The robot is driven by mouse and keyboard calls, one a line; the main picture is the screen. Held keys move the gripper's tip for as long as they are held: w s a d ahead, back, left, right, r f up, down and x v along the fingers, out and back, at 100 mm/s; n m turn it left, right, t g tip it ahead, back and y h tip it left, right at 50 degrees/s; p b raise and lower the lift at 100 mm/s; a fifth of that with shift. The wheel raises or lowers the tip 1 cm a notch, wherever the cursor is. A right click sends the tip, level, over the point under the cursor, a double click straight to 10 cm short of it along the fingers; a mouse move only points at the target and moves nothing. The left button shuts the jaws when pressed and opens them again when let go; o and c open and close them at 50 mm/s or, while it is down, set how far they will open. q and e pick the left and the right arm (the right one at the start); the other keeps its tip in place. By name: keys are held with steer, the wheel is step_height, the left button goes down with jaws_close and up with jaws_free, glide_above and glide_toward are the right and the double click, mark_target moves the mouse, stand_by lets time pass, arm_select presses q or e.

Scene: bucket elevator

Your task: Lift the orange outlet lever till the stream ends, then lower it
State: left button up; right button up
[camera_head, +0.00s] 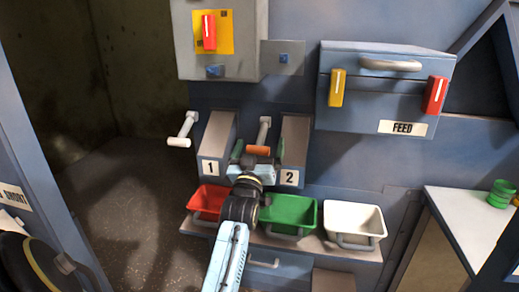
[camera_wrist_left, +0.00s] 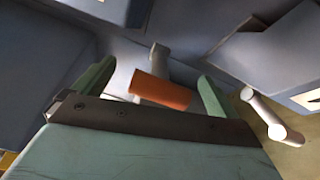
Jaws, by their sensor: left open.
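The orange outlet lever (camera_head: 259,150) has a pale arm and an orange grip, and hangs between the chutes marked 1 and 2. My left gripper (camera_head: 259,157) is open, with one green finger on either side of the orange grip. In the left wrist view the orange grip (camera_wrist_left: 160,90) lies between the two fingers, with a gap at each side. The gripper body hides part of the chute mouths. No stream can be made out. My right gripper is not in view.
A white lever (camera_head: 180,140) hangs left of chute 1 (camera_head: 214,145); chute 2 (camera_head: 292,150) is at right. Below, a red bin (camera_head: 207,217), a green bin (camera_head: 310,215) and a white bin (camera_head: 353,211) stand on a ledge. The FEED box (camera_head: 383,108) is above right.

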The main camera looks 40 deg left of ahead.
arm_select(q)
steer(key=shift+w+a+r, duration=0.1)
steer(key=shift+w+a, duration=0.05)
steer(key=shift+w, duration=0.15)
steer(key=c, duration=1.4)
